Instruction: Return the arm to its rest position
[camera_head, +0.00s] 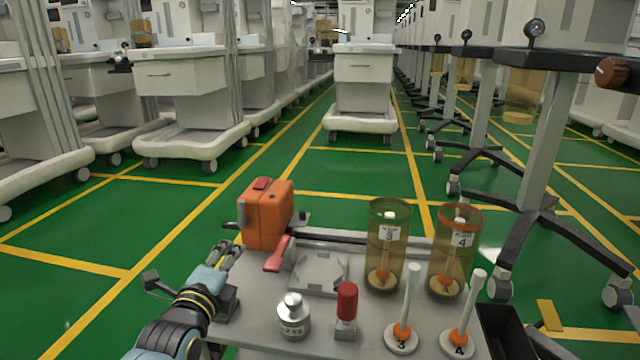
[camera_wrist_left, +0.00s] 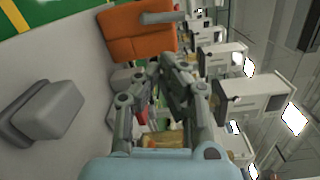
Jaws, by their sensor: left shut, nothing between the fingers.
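My left arm comes in at the bottom left of the head view. Its gripper (camera_head: 232,250) is shut and empty, near the left edge of the grey cart top (camera_head: 258,322). It is just in front of and left of the orange case (camera_head: 268,215), apart from it as far as I can tell. In the left wrist view the gripper (camera_wrist_left: 168,68) points toward the orange case (camera_wrist_left: 138,32), which lies beyond the fingers. My right arm and gripper are not in view.
On the cart top are a grey tray (camera_head: 319,273), a metal bottle (camera_head: 293,317), a red-capped item (camera_head: 346,312), two amber cylinders (camera_head: 386,250) (camera_head: 453,255) and two white-stemmed pieces (camera_head: 403,335) (camera_head: 459,340). Green floor lies left. Large carts (camera_head: 185,85) stand behind.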

